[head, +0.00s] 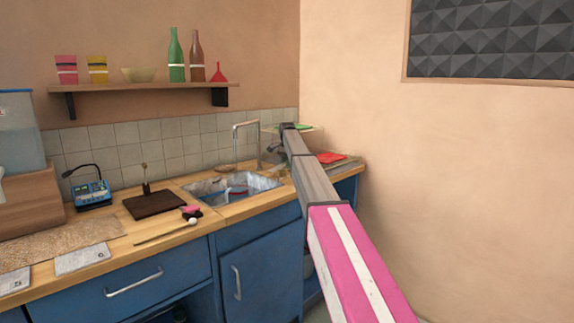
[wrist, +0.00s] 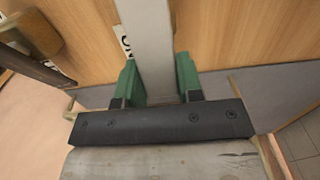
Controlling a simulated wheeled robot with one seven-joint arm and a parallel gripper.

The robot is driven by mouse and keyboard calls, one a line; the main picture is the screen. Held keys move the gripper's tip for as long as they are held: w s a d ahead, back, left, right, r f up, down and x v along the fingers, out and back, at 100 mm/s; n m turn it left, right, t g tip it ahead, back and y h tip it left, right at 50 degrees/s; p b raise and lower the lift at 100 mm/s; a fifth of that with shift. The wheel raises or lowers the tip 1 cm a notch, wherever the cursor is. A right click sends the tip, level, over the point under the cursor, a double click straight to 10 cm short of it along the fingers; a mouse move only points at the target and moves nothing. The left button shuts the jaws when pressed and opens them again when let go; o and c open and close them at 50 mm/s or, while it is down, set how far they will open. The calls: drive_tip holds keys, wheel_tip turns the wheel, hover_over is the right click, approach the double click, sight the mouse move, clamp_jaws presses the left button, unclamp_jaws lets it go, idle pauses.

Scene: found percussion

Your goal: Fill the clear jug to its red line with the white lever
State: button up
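My gripper, at the end of my pink-and-white arm, reaches the back right corner by the sink in the head view; its fingers are hidden there. In the wrist view my gripper (wrist: 156,75) has green fingers on both sides of a pale grey-white bar (wrist: 147,35). The fingers seem to press on both its sides. The bar looks like the white lever, but its ends are out of view. A tall metal tap (head: 240,126) stands behind the sink (head: 213,192). A see-through object with blue and red on it (head: 236,190) is in the sink; I cannot tell if it is the jug.
A dark board (head: 154,203), a blue device (head: 91,193) and a thin stick (head: 165,234) lie on the wooden counter left of the sink. A red item (head: 330,158) is right of my arm. A shelf (head: 140,88) with bottles and cups hangs above.

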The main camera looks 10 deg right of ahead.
sight(285, 163)
drive_tip(key=shift+s+a+r+t+h, duration=0.15)
drive_tip(key=shift+t+h, duration=0.15)
drive_tip(key=shift+h, duration=0.1)
drive_tip(key=shift+r, duration=0.1)
drive_tip(key=o, duration=0.9)
drive_tip(key=shift+o, duration=0.2)
drive_tip(key=shift+r, duration=0.1)
wheel_tip(285, 163, up, 11)
drive_tip(key=a, duration=0.1)
drive_tip(key=shift+s+f, duration=0.2)
drive_tip(key=shift+s, duration=0.15)
